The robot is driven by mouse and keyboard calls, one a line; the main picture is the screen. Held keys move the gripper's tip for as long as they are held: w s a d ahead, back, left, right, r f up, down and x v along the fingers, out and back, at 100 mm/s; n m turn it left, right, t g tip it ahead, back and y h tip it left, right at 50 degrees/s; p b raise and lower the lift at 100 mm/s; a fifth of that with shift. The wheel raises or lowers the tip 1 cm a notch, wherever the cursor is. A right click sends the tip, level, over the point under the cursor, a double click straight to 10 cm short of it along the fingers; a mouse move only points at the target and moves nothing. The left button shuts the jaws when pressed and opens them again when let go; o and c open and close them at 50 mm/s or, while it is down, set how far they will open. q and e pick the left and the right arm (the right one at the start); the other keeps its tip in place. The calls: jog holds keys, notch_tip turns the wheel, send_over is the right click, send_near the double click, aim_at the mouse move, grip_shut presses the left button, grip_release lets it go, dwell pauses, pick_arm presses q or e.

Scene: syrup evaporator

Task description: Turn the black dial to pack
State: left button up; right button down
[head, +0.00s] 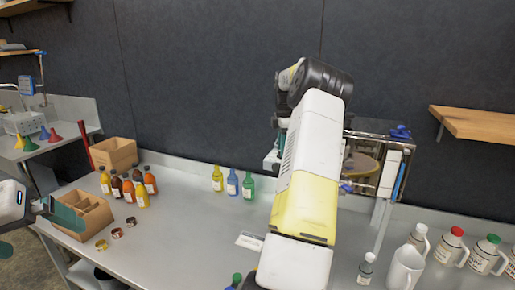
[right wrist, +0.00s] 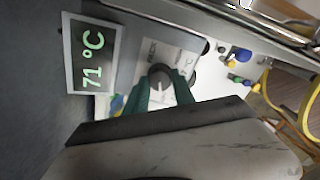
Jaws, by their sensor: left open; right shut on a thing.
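The black dial (right wrist: 160,75) is on a pale label plate (right wrist: 178,55) with small printed words that are hard to read. My right gripper (right wrist: 162,92) has its green fingers on either side of the dial and is shut on it. A light pointer mark shows on the dial's face, but I cannot tell which word it points to. In the head view my right arm hides the dial and most of the right gripper. My left gripper (head: 58,213) is open and empty at the left edge, near a divided wooden box (head: 72,226).
A display (right wrist: 90,55) beside the dial reads 71 °C. Several sauce bottles (head: 130,190) and three coloured bottles (head: 232,184) stand on the metal counter (head: 185,245). White jugs (head: 448,246) stand at right. A wooden shelf (head: 475,124) juts from the wall.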

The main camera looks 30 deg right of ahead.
jog(key=m, duration=0.5)
jog(key=shift+w+r+m, duration=0.1)
jog(key=shift+m, duration=0.2)
jog(key=m, duration=1)
jog(key=shift+m, duration=0.4)
jog(key=m, duration=0.5)
jog(key=shift+m+g, duration=0.3)
jog(key=shift+w, duration=0.1)
jog(key=c, duration=1.1)
grip_release()
jog(key=shift+o, duration=0.2)
jog(key=shift+a+r, duration=0.15)
jog(key=shift+r, duration=3.7)
